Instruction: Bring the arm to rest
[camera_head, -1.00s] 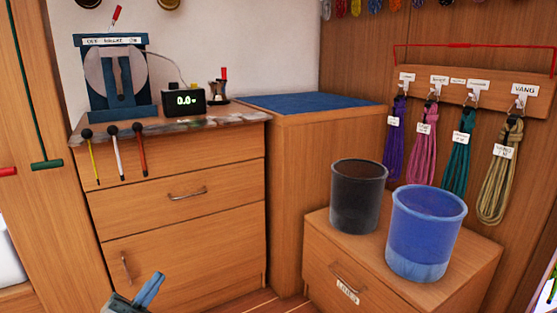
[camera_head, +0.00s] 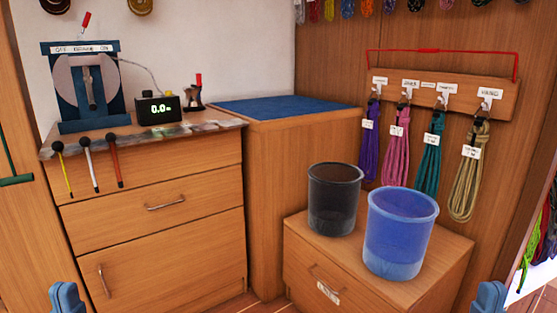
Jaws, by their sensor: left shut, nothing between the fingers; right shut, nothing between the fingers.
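My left gripper (camera_head: 67,298) shows as blue fingers at the bottom left edge, in front of the wooden drawer cabinet (camera_head: 200,245). It is shut and empty. My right gripper (camera_head: 489,297) shows as blue fingers at the bottom right edge, to the right of the low drawer box. It is also shut and empty. Only the finger ends of both are in view; the rest of both arms is out of the picture. Neither gripper appears to touch anything.
A black bin (camera_head: 333,200) and a blue bin (camera_head: 399,232) stand on the low drawer box (camera_head: 375,290). Coiled lines hang from a hook board (camera_head: 440,95). A blue machine (camera_head: 85,88) and a display box (camera_head: 158,108) stand on the cabinet.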

